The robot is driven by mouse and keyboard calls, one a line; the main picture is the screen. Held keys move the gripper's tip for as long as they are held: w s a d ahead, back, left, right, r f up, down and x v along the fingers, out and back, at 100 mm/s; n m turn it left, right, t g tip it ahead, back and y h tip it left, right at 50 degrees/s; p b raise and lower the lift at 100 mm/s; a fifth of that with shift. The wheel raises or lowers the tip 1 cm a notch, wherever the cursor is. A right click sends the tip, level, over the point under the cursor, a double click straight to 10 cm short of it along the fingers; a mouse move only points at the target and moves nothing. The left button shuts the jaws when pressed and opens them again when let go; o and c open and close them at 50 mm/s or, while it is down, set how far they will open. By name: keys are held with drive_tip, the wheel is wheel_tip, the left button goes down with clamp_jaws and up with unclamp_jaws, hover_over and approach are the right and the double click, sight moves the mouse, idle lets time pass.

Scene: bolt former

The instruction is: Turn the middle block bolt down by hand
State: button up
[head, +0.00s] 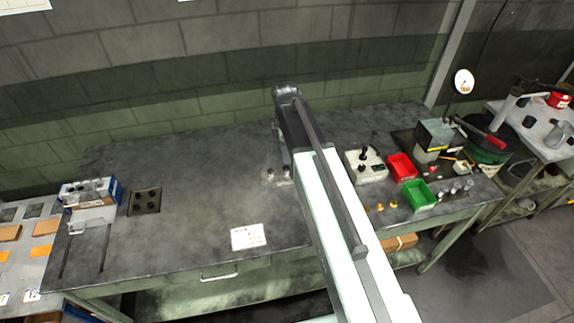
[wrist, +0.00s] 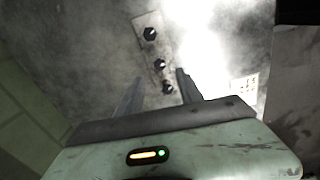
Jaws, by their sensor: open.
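A narrow block (wrist: 154,50) with three dark-headed bolts in a row lies on the bench below my gripper in the wrist view. The middle bolt (wrist: 159,63) is just beyond the fingertips, between the far bolt (wrist: 150,33) and the near bolt (wrist: 168,88). My gripper (wrist: 160,76) is open and empty. The near bolt appears between its two fingers; whether they are level with it I cannot tell. In the head view the block (head: 271,178) shows only in part beside my arm, which hides the rest and my gripper.
The grey bench (head: 200,200) is mostly clear on the left. A white card (head: 248,236) lies near its front edge. To the right stand a control box (head: 366,166), a red bin (head: 401,167) and a green bin (head: 419,195). Bright glare falls beside the block in the wrist view.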

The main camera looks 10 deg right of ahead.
sight(286, 168)
wheel_tip(286, 168, down, 7)
drive_tip(key=b, duration=0.6)
drive_tip(key=shift+r, duration=0.1)
clamp_jaws()
drive_tip(key=shift+d, duration=0.1)
